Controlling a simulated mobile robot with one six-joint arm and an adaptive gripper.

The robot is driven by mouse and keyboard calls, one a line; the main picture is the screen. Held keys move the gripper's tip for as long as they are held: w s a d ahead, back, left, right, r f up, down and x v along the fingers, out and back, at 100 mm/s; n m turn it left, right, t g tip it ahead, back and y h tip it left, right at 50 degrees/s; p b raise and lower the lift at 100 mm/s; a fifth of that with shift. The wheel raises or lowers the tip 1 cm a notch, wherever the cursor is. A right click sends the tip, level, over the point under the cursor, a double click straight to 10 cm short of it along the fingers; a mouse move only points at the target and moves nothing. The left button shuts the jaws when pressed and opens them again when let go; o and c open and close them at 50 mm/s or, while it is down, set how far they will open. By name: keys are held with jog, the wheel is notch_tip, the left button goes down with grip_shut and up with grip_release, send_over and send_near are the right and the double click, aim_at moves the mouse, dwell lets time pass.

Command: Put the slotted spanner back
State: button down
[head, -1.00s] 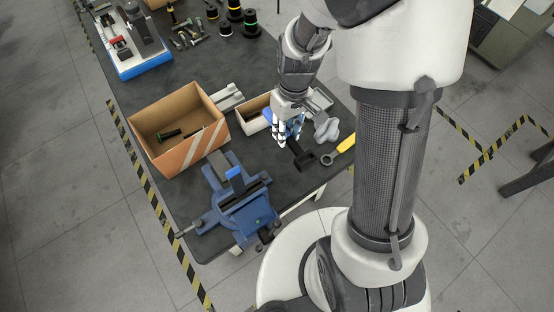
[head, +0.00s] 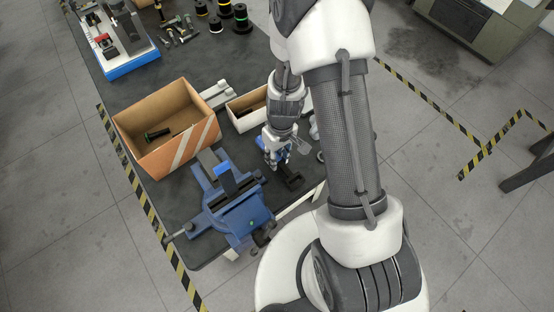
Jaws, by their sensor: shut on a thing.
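My gripper (head: 275,160) is low over the near right part of the dark workbench (head: 195,92), right of the blue vise. It is shut on a dark tool (head: 291,179) that sticks out below and to its right; this appears to be the slotted spanner. The fingers hide its upper part, and its slot is too small to make out. I cannot tell whether the tool touches the bench. A small grey flat piece (head: 301,146) shows just right of the gripper; I cannot tell what it belongs to.
The blue vise (head: 240,212) stands close left of the gripper at the near edge. An open cardboard box (head: 196,148) with a black bolt-like item (head: 157,134) stands farther left. A white box (head: 243,122) is behind the gripper. A ring-ended tool (head: 320,156) is mostly hidden by my arm.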

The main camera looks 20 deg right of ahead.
jog(key=shift+f, duration=0.9)
jog(key=shift+f+b, duration=0.2)
jog(key=shift+b, duration=0.2)
jog(key=c, duration=1.3)
grip_release()
jog(key=shift+r, duration=0.15)
notch_tip(320, 180, up, 12)
jog(key=p, duration=0.5)
notch_tip(320, 180, up, 17)
jog(key=m+t, duration=0.1)
jog(key=t, duration=0.1)
send_over(279, 156)
jog(key=s, duration=0.3)
jog(key=s+r+m+t+h, duration=0.1)
jog(key=s+r+m+t, duration=0.1)
jog(key=s+r, duration=0.9)
jog(key=shift+s+a+m+t, duration=0.3)
jog(key=shift+s+t, duration=0.2)
jog(key=shift+s, duration=0.55)
